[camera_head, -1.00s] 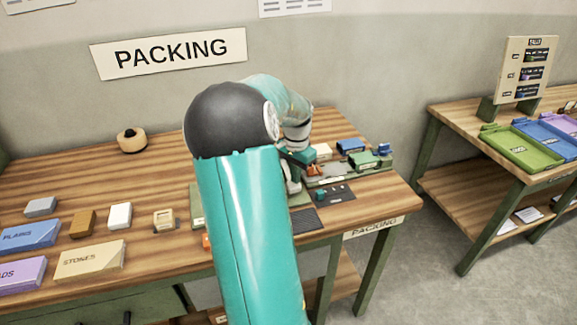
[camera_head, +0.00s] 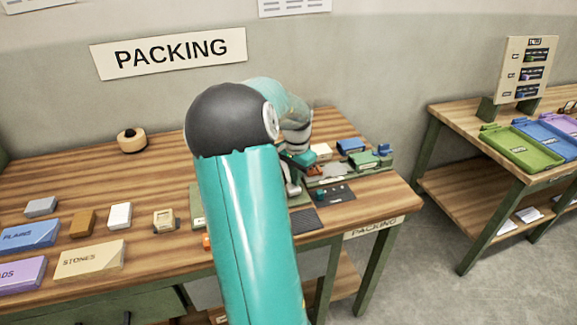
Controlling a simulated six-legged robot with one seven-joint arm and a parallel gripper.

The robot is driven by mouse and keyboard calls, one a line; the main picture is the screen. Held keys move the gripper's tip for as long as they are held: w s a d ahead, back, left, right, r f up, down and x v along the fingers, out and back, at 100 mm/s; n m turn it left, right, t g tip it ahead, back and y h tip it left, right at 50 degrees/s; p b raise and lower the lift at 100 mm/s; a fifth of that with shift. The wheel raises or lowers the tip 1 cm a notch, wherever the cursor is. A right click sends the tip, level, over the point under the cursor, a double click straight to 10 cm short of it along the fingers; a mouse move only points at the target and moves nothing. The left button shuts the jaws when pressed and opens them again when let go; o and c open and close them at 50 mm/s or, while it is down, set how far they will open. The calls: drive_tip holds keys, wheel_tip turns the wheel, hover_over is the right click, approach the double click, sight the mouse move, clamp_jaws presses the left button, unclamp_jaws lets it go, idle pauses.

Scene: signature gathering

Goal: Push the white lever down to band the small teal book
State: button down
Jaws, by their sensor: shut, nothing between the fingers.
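My gripper (camera_head: 297,161) hangs below my wrist over the right part of the packing table, mostly behind my teal arm, and is shut and empty. A small pale grey-white piece (camera_head: 292,186) shows just under it; I cannot tell whether this is the white lever or part of my gripper. An orange-brown block (camera_head: 315,170) sits just right of the gripper. I cannot pick out the small teal book for certain; my arm may hide it. A green book-like block (camera_head: 363,160) and a blue one (camera_head: 351,146) stand further right at the back.
The wooden packing table (camera_head: 160,190) carries a tape roll (camera_head: 132,140), several small blocks and labelled boxes, such as the STONES box (camera_head: 91,260), at left. A dark pad (camera_head: 335,193) lies near the front right. A second table (camera_head: 480,140) with trays stands at right.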

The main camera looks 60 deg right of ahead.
wheel_tip(320, 180, up, 9)
idle(1.0)
idle(0.5)
drive_tip(key=w+a+r+n+t, duration=0.1)
drive_tip(key=w+a+r+n, duration=0.2)
drive_tip(key=a, duration=0.6)
drive_tip(key=w+a+r+n+t, duration=0.1)
drive_tip(key=w+a+n, duration=0.3)
drive_tip(key=a, duration=0.5)
drive_tip(key=w+a+r+n+t, duration=0.1)
drive_tip(key=w+a+r+n, duration=0.2)
drive_tip(key=a, duration=0.6)
drive_tip(key=s+a+n+t, duration=0.1)
drive_tip(key=s+a+n, duration=0.1)
drive_tip(key=a, duration=0.5)
drive_tip(key=s+a+f+n, duration=0.1)
drive_tip(key=s+a+n, duration=0.1)
drive_tip(key=a+n, duration=0.3)
drive_tip(key=s+a+n+t, duration=0.1)
drive_tip(key=a+n, duration=0.3)
drive_tip(key=a, duration=0.6)
drive_tip(key=shift+s+f+t, duration=0.15)
drive_tip(key=shift+s+t, duration=0.15)
drive_tip(key=shift+s, duration=0.35)
